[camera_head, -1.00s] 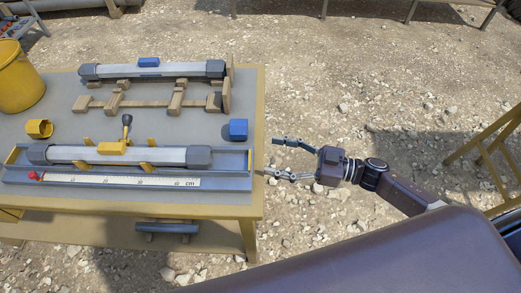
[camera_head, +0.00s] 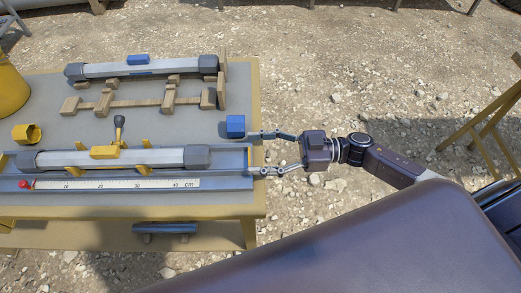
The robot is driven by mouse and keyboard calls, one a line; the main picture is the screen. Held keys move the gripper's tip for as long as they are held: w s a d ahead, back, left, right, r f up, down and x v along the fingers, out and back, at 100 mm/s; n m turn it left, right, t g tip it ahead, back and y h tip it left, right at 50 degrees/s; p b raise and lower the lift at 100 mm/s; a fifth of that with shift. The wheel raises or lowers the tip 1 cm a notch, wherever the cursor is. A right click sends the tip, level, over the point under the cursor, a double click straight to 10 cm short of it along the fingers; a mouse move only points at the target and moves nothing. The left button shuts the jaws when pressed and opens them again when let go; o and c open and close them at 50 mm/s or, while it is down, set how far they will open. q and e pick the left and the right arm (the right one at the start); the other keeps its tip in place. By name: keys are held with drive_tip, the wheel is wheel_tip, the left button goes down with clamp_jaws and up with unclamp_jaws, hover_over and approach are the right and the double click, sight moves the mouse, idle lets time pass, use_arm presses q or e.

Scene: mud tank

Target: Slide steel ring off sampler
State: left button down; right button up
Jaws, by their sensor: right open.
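A clear sampler tube (camera_head: 130,160) with a yellow clamp (camera_head: 104,152) lies in the long grey tray (camera_head: 222,182) at the table's front. Its right end carries a dark grey ring-like end piece (camera_head: 197,157); I cannot tell if this is the steel ring. A second sampler (camera_head: 140,69) with a blue clamp rests on wooden blocks behind. My right gripper (camera_head: 254,153) is open and empty at the table's right edge, one finger on each side of the tray's right end, apart from the tube's end. My left gripper is out of view.
A blue block (camera_head: 236,126) sits close to the upper finger of my right gripper. A yellow hexagonal piece (camera_head: 27,134), a yellow bucket (camera_head: 10,90) and a ruler (camera_head: 120,184) with a red knob are on the left.

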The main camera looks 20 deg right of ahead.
sight(209, 154)
drive_tip(key=p+x, duration=0.2)
drive_tip(key=x, duration=0.8)
drive_tip(key=shift+w+a, duration=0.15)
drive_tip(key=shift+a, duration=0.45)
drive_tip(key=c, duration=1.5)
drive_tip(key=shift+d, duration=0.15)
